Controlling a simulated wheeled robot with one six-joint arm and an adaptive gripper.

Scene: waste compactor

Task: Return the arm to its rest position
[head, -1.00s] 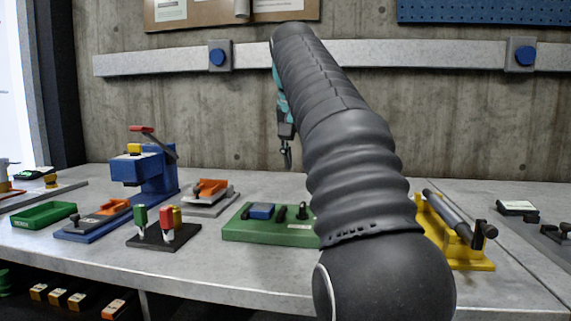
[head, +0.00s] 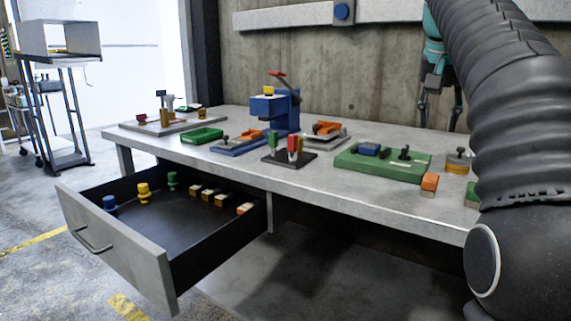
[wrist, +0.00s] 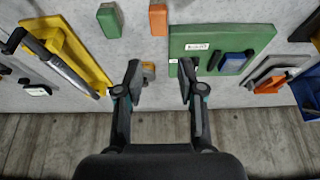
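My arm rises along the right side of the head view, its upper part cut off by the frame's top edge. My gripper (head: 440,108) hangs high near the concrete wall, fingers pointing down. In the wrist view my gripper (wrist: 160,78) has its two fingers wide apart with nothing held between them. The workbench lies beyond the fingertips, and a small orange and grey round piece (wrist: 148,70) shows beside the left finger, apparently down on the bench.
An open drawer (head: 115,255) juts out at the front left. On the workbench (head: 330,190) stand a blue press (head: 285,112), a green fixture (head: 350,165), an orange block (head: 430,182) and a green tray (head: 202,136). The wrist view also shows a yellow stand (wrist: 75,40).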

